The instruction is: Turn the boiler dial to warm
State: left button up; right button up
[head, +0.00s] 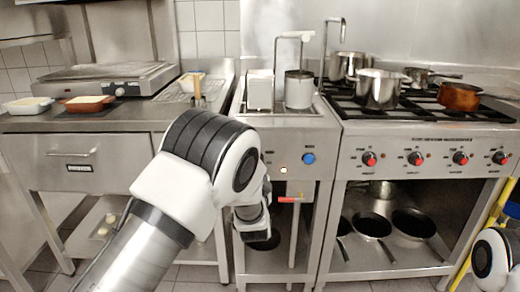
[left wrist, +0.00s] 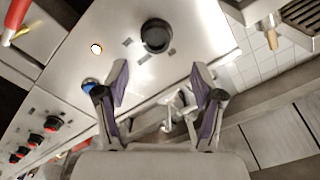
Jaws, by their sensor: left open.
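The boiler is the narrow steel unit (head: 325,140) in the middle of the head view. The blue knob (head: 308,158) and lamp (head: 283,170) also show in the head view; my left arm hides the black dial there. The dial's setting is not readable. My left gripper (left wrist: 158,72) is open and empty, its fingers apart from the black dial. My right gripper is out of view.
A red-handled tap (head: 290,199) sticks out below the boiler panel. A stove with red knobs (head: 460,157) and several pots stands to the right. A steel counter (head: 40,122) with a griddle and dishes is on the left.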

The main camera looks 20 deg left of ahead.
pick_arm(q)
jog(key=b+x, duration=0.1)
jog(key=x, duration=0.6)
jog(key=shift+w+f, duration=0.2)
jog(key=shift+f, duration=0.15)
jog(key=shift+d, duration=0.1)
jog(key=c, duration=1.1)
